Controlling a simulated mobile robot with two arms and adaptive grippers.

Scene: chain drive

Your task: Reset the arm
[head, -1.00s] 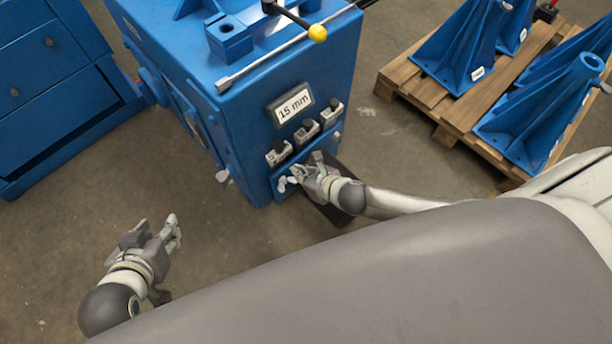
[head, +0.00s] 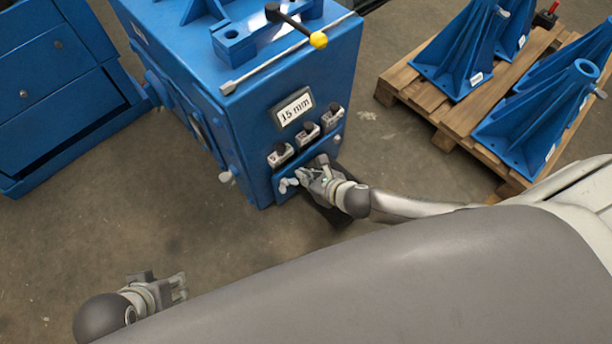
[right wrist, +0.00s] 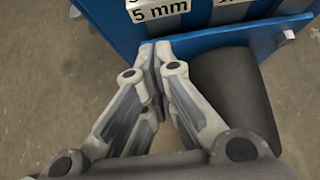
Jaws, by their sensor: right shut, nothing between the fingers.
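My right gripper (head: 304,176) is in front of the lower front edge of the blue machine (head: 240,130), close to a small pale part (head: 287,185) on its left. In the right wrist view the fingertips of this gripper (right wrist: 158,55) meet, with nothing between them, close to a blue panel edge (right wrist: 210,42). Whether they touch it I cannot tell. My left gripper (head: 180,286) is at the lower left over bare floor, away from the machine. Its fingers are small and partly overlapped, so I cannot tell whether it is open.
A "15 mm" label (head: 293,106) and a row of grey holders (head: 307,132) are on the machine's front. A yellow-knobbed lever (head: 318,40) is on top. A pallet (head: 412,95) with blue brackets (head: 460,50) stands right; blue drawers (head: 50,95) stand left. The floor between is clear.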

